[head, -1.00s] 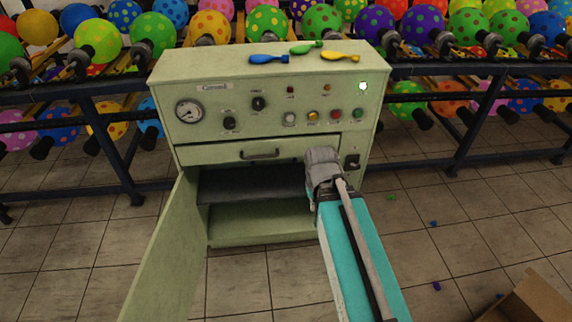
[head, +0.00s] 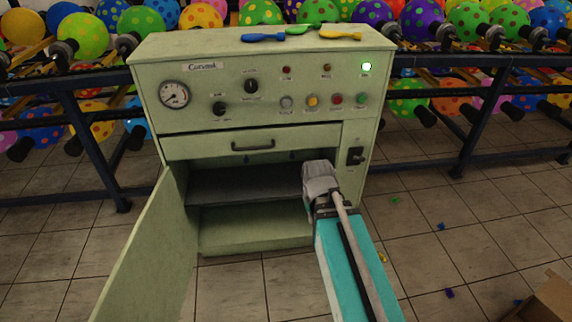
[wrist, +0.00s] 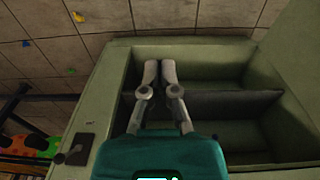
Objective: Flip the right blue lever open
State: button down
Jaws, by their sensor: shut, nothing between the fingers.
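The right blue lever (head: 292,156) shows as a small blue piece under the drawer front, at the top of the open compartment of the pale green machine (head: 225,143). A second, left blue lever (head: 251,162) hangs to its left. My gripper (wrist: 159,70) is shut and empty in the wrist view, its two fingers side by side in front of the compartment and its shelf. In the head view my wrist (head: 320,180) is at the right side of the opening, right of and lower than the right lever; my fingertips are hidden there. I see no lever in the wrist view.
The machine's door (head: 150,250) hangs open at the left. A black switch (head: 355,156) sits on the right front panel. Deflated balloons (head: 290,34) lie on top. Balloon racks stand behind. A cardboard box (head: 548,300) is at lower right on the tiled floor.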

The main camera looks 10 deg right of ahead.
jog(key=w+d+f+n+h+b, duration=0.1)
jog(key=w+f+h+b, duration=0.1)
jog(key=w+f+b, duration=0.6)
jog(key=w+f+n+h+b, duration=0.2)
jog(key=w+f+b, duration=0.3)
jog(key=f+b, duration=0.7)
jog(key=w+a+r+n+t+h, duration=0.1)
jog(key=w+r+h, duration=0.1)
jog(key=w, duration=0.4)
jog(key=w+a+r+n+t+h+b, duration=0.1)
jog(key=w+a+n+h, duration=0.1)
jog(key=w, duration=0.5)
jog(key=w+a+r+n+t+h+b, duration=0.1)
jog(key=w+a+r+n+h, duration=0.1)
jog(key=w, duration=0.5)
jog(key=shift+w+a+r+t+h, duration=0.1)
jog(key=shift+w+r+t+h, duration=0.05)
jog(key=shift+r+t+h, duration=0.15)
jog(key=w+a+r+n+t+h, duration=0.2)
jog(key=w+a+r+h, duration=0.1)
jog(key=w+a+r, duration=0.2)
jog(key=shift+w+a+n, duration=0.3)
jog(key=shift+w+a, duration=0.05)
jog(key=shift+w, duration=0.85)
jog(key=shift+d+f, duration=0.1)
jog(key=b+x, duration=0.2)
jog(key=x, duration=0.7)
jog(key=shift+w+d+f+b, duration=0.15)
jog(key=shift+d+f+b, duration=0.1)
jog(key=shift+d+b, duration=0.1)
